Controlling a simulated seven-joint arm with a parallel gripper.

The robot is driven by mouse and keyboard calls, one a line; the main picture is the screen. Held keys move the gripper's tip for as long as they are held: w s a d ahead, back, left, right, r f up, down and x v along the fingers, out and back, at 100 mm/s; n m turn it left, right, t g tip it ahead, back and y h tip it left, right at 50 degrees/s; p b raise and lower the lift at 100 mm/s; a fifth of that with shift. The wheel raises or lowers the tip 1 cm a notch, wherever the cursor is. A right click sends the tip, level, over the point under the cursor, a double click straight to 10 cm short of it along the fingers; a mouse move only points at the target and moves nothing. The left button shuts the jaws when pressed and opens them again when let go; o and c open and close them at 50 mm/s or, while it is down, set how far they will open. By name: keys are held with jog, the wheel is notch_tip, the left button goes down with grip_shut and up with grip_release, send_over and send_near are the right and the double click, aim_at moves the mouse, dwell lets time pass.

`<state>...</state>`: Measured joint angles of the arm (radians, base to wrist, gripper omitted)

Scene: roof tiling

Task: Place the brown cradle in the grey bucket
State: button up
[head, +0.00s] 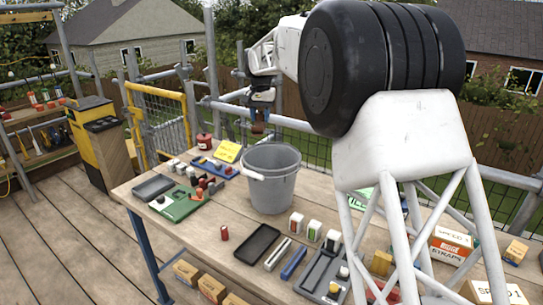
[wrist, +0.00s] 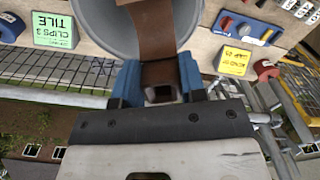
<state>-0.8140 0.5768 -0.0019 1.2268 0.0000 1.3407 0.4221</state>
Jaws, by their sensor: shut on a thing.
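The brown cradle (wrist: 153,35) is gripped between the blue fingers of my gripper (wrist: 160,78) in the wrist view. It reaches out past the fingertips and overlaps the bucket in that picture. In the head view my gripper (head: 260,112) is small and far off, with the cradle (head: 258,128) hanging under it. The grey bucket (head: 270,192) stands upright on the table, with my gripper up and behind its rim, slightly left. The bucket (wrist: 92,22) also shows in the wrist view. The cradle is outside the bucket; its exact distance from the rim is hard to tell.
The table (head: 215,232) also holds a green tray (head: 182,205), a black tray (head: 257,243), a yellow note (head: 228,151), a red can (head: 204,141) and several small boxes. A railing (head: 310,125) runs behind it. My arm covers part of the table's right side.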

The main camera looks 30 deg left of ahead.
jog(key=shift+f, duration=1.2)
jog(key=shift+f, duration=0.1)
notch_tip(320, 180, down, 14)
jog(key=shift+f, duration=0.1)
jog(key=shift+f, duration=1.8)
jog(key=shift+f, duration=0.6)
jog(key=o, duration=1)
jog(key=shift+f, duration=0.1)
jog(key=shift+o, duration=0.2)
